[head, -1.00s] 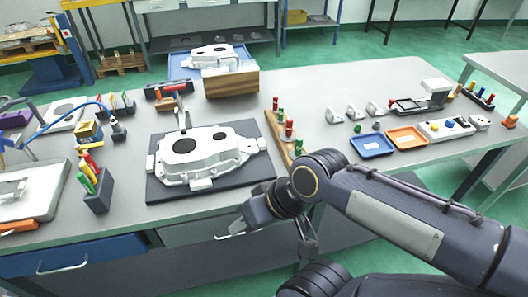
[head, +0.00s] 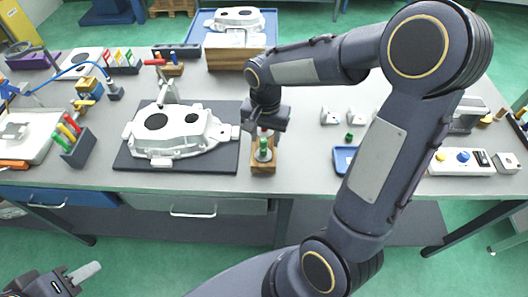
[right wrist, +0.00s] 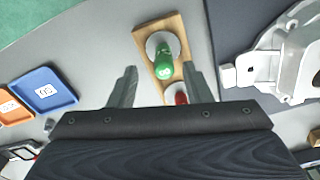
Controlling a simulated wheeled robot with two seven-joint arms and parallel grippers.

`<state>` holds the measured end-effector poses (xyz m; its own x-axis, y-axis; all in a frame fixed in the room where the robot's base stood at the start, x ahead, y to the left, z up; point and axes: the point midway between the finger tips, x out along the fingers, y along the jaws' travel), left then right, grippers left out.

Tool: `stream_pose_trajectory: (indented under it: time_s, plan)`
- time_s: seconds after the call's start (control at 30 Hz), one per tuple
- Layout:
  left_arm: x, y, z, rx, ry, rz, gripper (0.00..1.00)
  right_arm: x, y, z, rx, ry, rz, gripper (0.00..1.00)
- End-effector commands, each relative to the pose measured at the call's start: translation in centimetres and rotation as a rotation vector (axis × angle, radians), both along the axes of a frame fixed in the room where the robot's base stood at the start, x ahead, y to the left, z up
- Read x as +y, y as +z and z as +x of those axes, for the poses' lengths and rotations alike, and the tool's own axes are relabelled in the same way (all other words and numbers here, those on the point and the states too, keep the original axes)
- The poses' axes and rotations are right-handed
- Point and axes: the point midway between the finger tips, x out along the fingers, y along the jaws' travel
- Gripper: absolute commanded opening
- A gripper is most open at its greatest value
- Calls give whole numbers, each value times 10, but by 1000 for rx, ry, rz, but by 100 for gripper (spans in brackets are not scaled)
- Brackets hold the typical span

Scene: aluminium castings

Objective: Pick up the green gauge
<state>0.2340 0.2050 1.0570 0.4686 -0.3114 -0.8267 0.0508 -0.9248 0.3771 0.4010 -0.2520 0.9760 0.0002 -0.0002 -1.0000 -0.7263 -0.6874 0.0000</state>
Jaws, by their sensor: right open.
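The green gauge (head: 263,143) stands upright at the near end of a wooden rack (head: 262,168). It also shows in the right wrist view (right wrist: 163,58), on a pale round base. A red gauge (right wrist: 180,97) is beside it in the rack, partly hidden by my gripper. My right gripper (head: 264,130) is over the rack, pointing down. In the right wrist view, its fingers (right wrist: 160,77) are apart, one on each side of the green gauge, with nothing held. My left gripper (head: 80,275) is low at the bottom left, away from the table; its jaw opening is unclear.
A white casting (head: 175,130) on a dark mat (head: 130,164) lies just left of the rack. A blue tray (head: 343,158) is to the right. A block with coloured tools (head: 78,150) stands further left. My right arm hides part of the table's right side.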

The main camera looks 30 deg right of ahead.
Motion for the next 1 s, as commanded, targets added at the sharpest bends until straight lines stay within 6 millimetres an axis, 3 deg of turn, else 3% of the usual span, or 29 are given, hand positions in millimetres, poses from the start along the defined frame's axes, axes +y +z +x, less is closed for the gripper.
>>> stream_pose_trajectory:
  time_s: [0.23,0.57,0.9,1.0]
  plan:
    - [0,7,0,0,0,0,36,3,-36,1,5,2,1,45]
    - [0,7,0,0,0,0,36,3,-43,2,0,1,1,45]
    - [0,7,0,0,0,0,36,3,-43,2,0,2,1,0]
    - [0,7,0,0,0,0,36,3,-43,2,-1,2,1,0]
